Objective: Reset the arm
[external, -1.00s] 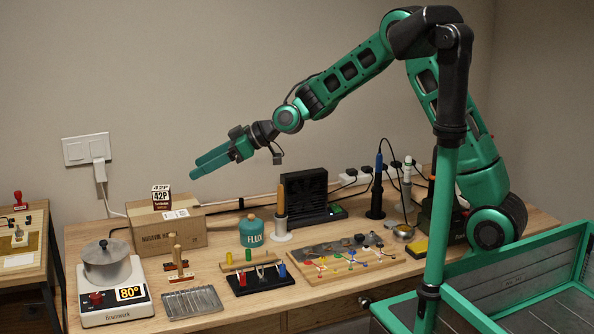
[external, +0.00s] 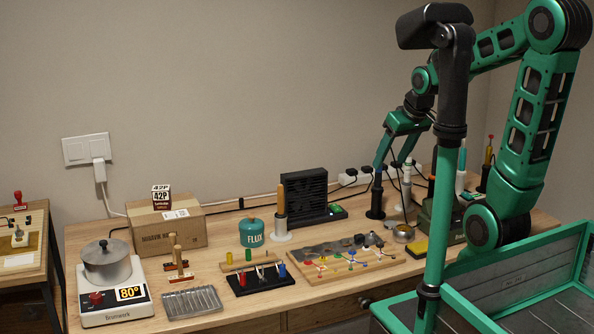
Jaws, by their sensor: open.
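My gripper (external: 389,168) hangs at the end of my folded green arm, above the back right of the workbench (external: 235,305). Its two fingers are spread and point down, with nothing seen between them. The left finger overlaps, in the picture, the spot of the blue-handled tool's black stand (external: 376,205), so the tool's handle is hard to make out. I cannot tell whether the finger touches it. A white-handled tool (external: 407,172) stands beside the right finger.
A screwdriver (external: 488,155) stands at the far right.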

